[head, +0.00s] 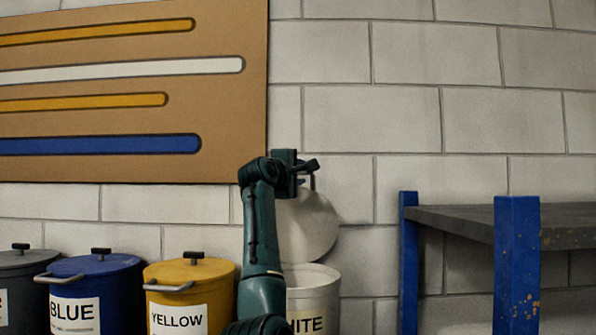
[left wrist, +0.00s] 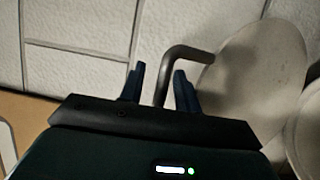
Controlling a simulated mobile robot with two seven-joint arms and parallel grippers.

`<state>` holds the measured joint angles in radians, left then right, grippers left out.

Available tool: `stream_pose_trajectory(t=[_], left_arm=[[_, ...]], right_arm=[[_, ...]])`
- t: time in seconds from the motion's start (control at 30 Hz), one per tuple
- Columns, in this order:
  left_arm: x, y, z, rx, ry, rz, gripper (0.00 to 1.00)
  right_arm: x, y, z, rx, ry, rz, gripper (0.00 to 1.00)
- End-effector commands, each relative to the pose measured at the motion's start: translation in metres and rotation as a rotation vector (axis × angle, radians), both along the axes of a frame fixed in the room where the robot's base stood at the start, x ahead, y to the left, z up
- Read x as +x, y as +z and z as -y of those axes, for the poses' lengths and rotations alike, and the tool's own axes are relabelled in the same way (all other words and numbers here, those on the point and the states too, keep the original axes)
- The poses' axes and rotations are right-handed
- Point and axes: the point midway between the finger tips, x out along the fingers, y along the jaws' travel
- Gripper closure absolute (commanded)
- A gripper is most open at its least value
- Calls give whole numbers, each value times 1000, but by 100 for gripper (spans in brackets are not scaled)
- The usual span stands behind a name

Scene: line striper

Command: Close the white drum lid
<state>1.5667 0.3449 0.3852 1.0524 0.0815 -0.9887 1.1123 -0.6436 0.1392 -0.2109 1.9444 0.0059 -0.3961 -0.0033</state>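The white drum (head: 322,300) stands at the bottom centre, its label partly hidden behind my left arm. Its round white lid (head: 310,230) is tilted up, nearly upright, against the wall side, and also shows in the left wrist view (left wrist: 255,75). A dark bent handle (left wrist: 180,52) sticks out from the lid. My left gripper (head: 308,177) is at the lid's upper edge. In the left wrist view its two fingers (left wrist: 160,85) are apart, one on each side of the handle bar, with visible gaps. My right gripper is not in view.
A closed yellow drum (head: 205,275), a closed blue drum (head: 118,285) and a closed dark drum (head: 22,270) stand to the left. A blue-legged shelf (head: 518,265) stands to the right. A striped brown board (head: 230,110) hangs on the block wall.

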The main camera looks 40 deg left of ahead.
Motion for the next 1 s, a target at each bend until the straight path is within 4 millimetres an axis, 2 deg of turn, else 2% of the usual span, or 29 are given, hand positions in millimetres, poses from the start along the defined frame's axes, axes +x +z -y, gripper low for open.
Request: stream_pose_trajectory(t=[0.1, 0.5, 1.0], left_arm=[[0, 0, 0, 0, 0, 0, 68], [0, 0, 0, 0, 0, 0, 100], [-1, -1, 1, 3, 0, 2, 100]], right_arm=[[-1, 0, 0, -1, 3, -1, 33], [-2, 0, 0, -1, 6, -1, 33], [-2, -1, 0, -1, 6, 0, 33]])
